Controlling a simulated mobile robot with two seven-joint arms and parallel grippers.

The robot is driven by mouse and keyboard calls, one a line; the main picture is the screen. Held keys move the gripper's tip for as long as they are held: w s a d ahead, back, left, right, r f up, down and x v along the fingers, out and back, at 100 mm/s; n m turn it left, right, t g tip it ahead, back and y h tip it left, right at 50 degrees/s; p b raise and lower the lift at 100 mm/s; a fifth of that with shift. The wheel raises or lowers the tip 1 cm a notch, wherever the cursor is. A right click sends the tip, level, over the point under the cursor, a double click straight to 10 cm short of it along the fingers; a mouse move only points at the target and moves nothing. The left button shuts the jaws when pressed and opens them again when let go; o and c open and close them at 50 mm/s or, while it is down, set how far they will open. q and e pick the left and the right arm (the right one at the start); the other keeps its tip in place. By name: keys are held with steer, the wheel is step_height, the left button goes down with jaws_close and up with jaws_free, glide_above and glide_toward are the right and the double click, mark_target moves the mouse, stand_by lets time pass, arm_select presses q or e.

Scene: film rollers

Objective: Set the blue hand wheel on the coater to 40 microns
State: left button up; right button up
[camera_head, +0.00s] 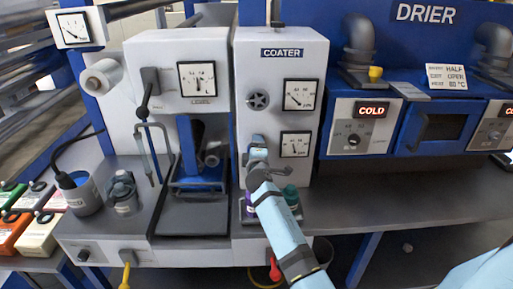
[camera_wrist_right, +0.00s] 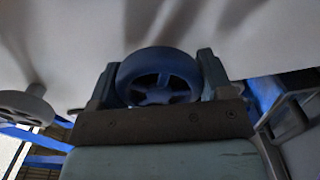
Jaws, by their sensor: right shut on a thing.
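The coater (camera_head: 312,60) is a white cabinet in the middle of the head view. My right gripper (camera_head: 257,146) is at its front, below a grey hand wheel (camera_head: 258,101). In the right wrist view the blue hand wheel (camera_wrist_right: 152,60) sits between the two fingers of my right gripper (camera_wrist_right: 158,82), which is shut on its rim. In the head view my gripper hides most of the blue wheel. Beside it is a lower dial (camera_head: 295,144); an upper dial (camera_head: 300,94) is beside the grey wheel. The dial numbers are too small to read surely. My left gripper is not in view.
A drier (camera_head: 430,60) with COLD displays stands right of the coater. A white unit with a level dial (camera_head: 198,79) and a lever (camera_head: 150,90) stands left. Purple and green containers (camera_head: 291,194) stand below my right gripper. The grey bench (camera_head: 400,195) at the right is clear.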

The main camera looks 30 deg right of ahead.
steer(key=shift+d+r, duration=0.1)
stand_by(0.5)
steer(key=o, duration=0.9)
steer(key=shift+o, duration=0.2)
